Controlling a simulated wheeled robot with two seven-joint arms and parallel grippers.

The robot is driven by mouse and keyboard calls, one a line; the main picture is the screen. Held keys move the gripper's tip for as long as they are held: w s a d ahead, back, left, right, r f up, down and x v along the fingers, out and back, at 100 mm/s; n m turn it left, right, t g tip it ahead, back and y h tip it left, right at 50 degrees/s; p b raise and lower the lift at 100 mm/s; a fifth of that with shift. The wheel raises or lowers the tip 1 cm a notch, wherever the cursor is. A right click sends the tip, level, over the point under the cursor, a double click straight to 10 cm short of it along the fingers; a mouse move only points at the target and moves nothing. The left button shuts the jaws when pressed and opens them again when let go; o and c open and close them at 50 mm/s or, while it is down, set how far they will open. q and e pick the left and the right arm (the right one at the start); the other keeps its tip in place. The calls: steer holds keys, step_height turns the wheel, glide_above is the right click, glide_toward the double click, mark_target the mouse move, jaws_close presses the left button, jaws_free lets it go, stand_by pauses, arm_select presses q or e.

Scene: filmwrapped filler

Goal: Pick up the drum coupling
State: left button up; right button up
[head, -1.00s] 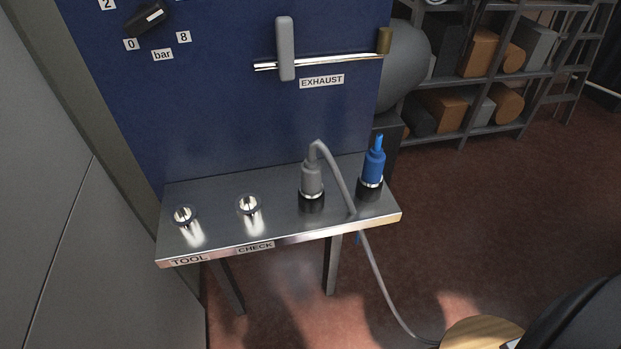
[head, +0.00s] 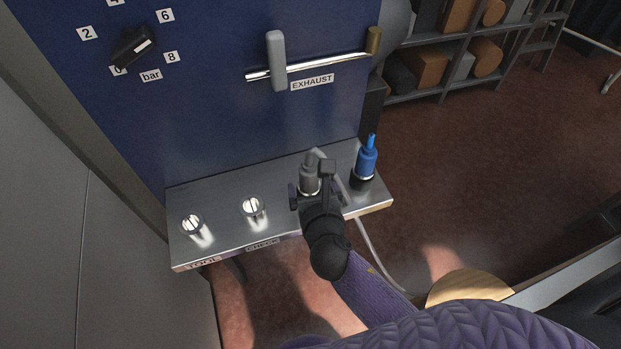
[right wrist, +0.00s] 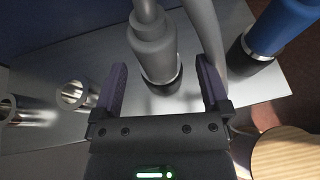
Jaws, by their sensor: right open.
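The grey coupling (head: 308,174) stands upright in a black socket on the metal shelf, and a grey hose (head: 368,242) bends down from its top. In the right wrist view the grey coupling (right wrist: 154,48) stands beyond and between the two finger lines. My right gripper (head: 318,194) is open, just in front of the coupling, with no contact visible. It partly hides the coupling and its socket in the head view. A blue coupling (head: 366,160) stands in another black socket to the right. My left gripper is not in view.
The shelf (head: 225,230) has two empty metal sockets, the TOOL one (head: 192,224) and the CHECK one (head: 254,208). A blue panel (head: 210,110) with an exhaust lever (head: 277,62) rises behind. A round wooden top (head: 466,287) is at lower right.

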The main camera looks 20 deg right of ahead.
mark_target(310, 188)
steer(key=x, duration=0.3)
steer(key=shift+w+a+f+b, duration=0.1)
steer(key=shift+w+f+b, duration=0.05)
steer(key=shift+f+b, duration=0.15)
steer(key=shift+r, duration=0.1)
jaws_close()
